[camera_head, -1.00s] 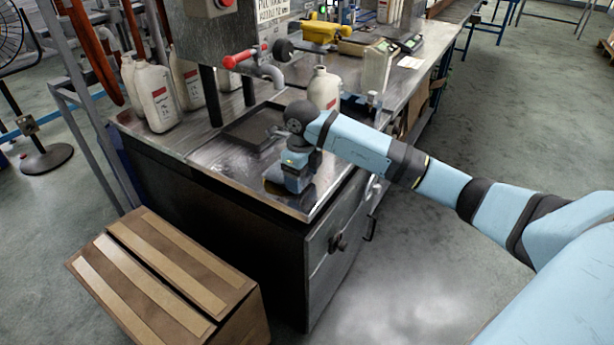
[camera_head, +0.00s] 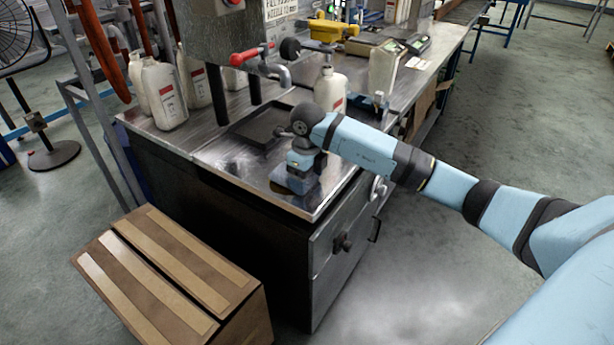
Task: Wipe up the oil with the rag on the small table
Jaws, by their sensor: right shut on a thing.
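My right gripper (camera_head: 297,183) points down onto the metal top (camera_head: 218,157) of the dark cabinet, near its front right corner. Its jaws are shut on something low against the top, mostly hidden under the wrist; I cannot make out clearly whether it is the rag. A dark, shiny patch shows around the gripper, but oil, cloth and reflection cannot be told apart here. My left gripper is not in view.
A black tray (camera_head: 250,133) lies behind the gripper, under a pipe with a red handle (camera_head: 250,55). White bottles (camera_head: 163,93) stand at the left, and another (camera_head: 330,90) stands behind my wrist.

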